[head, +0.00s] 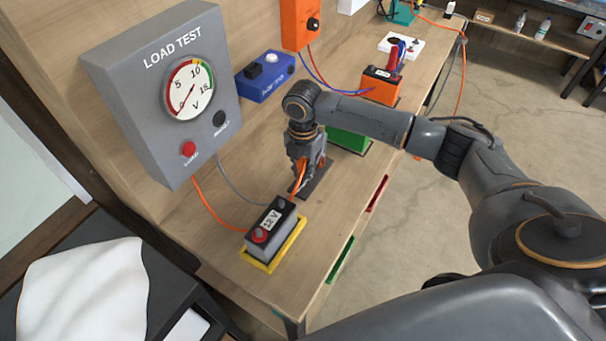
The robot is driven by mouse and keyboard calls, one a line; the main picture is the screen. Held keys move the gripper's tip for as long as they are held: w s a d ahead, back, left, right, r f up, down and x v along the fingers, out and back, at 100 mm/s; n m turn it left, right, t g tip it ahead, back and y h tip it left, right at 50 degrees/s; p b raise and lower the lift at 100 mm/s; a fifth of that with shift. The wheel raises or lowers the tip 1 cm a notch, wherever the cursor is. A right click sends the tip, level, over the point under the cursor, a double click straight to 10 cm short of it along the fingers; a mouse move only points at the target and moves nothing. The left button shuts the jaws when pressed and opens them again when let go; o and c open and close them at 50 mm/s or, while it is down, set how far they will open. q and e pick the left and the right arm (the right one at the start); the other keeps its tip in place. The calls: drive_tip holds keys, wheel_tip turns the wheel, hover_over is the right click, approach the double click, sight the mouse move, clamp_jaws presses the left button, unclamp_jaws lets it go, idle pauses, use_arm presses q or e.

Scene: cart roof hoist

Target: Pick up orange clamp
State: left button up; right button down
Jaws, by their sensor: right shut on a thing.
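My right gripper (304,172) points down over the bench, just behind the grey 12 V battery (266,240). It is shut on the orange clamp (299,178), of which only a narrow orange part shows between and below the fingers. The battery sits in a yellow tray (258,265) and has a red terminal (259,236) on top. A grey "LOAD TEST" box (135,95) with a dial stands at the left; an orange cable (208,207) and a grey cable run from it towards the battery. My left gripper is out of view.
A green block (347,141) stands behind my right wrist, partly hidden by the arm. An orange battery (380,87), a blue box (266,78) and an orange wall box (300,22) are farther back. A white cloth (85,290) lies at lower left. Bare bench (190,225) lies left of the battery.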

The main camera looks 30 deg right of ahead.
drive_tip(key=s+a+r+b, duration=0.1)
drive_tip(key=s+a+r, duration=0.1)
drive_tip(key=s+r, duration=0.1)
drive_tip(key=s+a+r+b, duration=0.1)
drive_tip(key=s+a+r, duration=0.2)
drive_tip(key=r, duration=0.1)
drive_tip(key=s+a+r+b, duration=0.1)
drive_tip(key=s+a+r, duration=0.2)
drive_tip(key=s+r, duration=0.1)
drive_tip(key=shift+s+a, duration=0.1)
drive_tip(key=shift+a, duration=0.1)
drive_tip(key=shift+s+a+r, duration=0.2)
drive_tip(key=shift+s+a, duration=0.05)
drive_tip(key=shift+s, duration=0.1)
drive_tip(key=shift+p, duration=0.45)
